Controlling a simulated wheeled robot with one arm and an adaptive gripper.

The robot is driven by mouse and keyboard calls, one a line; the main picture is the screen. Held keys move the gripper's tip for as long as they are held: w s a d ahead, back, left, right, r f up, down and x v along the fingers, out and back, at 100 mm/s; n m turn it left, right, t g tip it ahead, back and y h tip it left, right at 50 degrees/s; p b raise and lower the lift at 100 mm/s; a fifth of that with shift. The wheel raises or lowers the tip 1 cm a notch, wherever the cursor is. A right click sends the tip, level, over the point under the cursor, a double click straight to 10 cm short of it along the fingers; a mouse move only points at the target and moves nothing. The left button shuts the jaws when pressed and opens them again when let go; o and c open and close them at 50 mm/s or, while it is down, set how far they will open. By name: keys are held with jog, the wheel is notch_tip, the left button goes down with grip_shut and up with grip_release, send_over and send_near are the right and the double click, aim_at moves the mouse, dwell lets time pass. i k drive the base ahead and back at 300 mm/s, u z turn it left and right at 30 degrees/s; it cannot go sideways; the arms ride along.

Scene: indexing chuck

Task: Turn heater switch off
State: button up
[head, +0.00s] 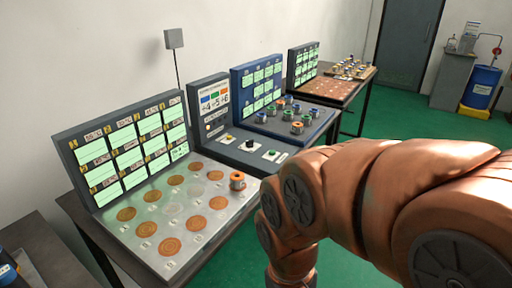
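I cannot tell which control is the heater switch; no label is readable. A narrow grey control panel (211,105) stands between two wider consoles. Its base carries a small yellow control (229,138), a black knob (250,144) and a green control (271,153). Small round controls also sit on its upright face, too small to read. My orange-brown arm fills the right foreground and bends down past the bottom edge. My gripper is out of view.
The near console (122,184) has copper discs and one orange-topped cylinder (237,181). A blue console (263,80) behind holds several coloured cylinders. A further table (355,88) bears small parts. Green floor (380,128) is open at the right, with a blue barrel (482,87) beyond.

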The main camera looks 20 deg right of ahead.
aim_at(249, 143)
jog(key=k, duration=0.85)
jog(key=z, duration=0.8)
jog(key=i, duration=1.5)
jog(key=u, duration=0.85)
jog(key=i, duration=0.6)
jog(key=u, duration=0.55)
